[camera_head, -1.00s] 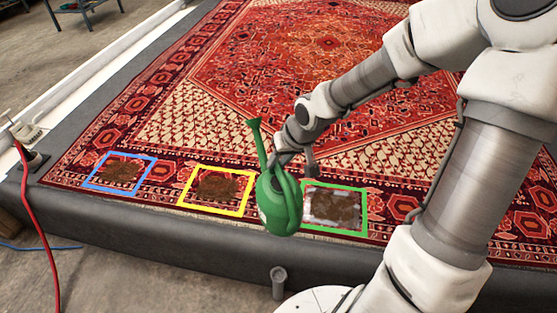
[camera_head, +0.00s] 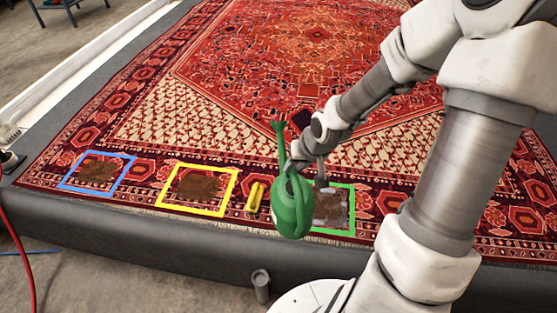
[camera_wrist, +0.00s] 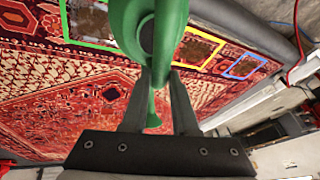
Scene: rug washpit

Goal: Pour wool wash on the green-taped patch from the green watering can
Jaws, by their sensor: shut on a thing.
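The green watering can (camera_head: 293,208) hangs in my gripper above the rug's near edge, with its spout (camera_head: 280,145) pointing up and away in the head view. In the wrist view the jaws of my gripper (camera_wrist: 157,85) are shut on the can's green handle. The green-taped patch (camera_head: 334,208) is a brown stain with pale grey-white areas around it. The can covers its left part in the head view. The patch also shows at the upper left of the wrist view (camera_wrist: 90,18). I see no liquid leaving the spout.
A yellow-taped patch (camera_head: 200,186) and a blue-taped patch (camera_head: 97,172) lie to the left on the red patterned rug (camera_head: 240,90). A small yellow object (camera_head: 255,197) lies between the yellow and green patches. A grey post (camera_head: 261,287) stands before the platform edge.

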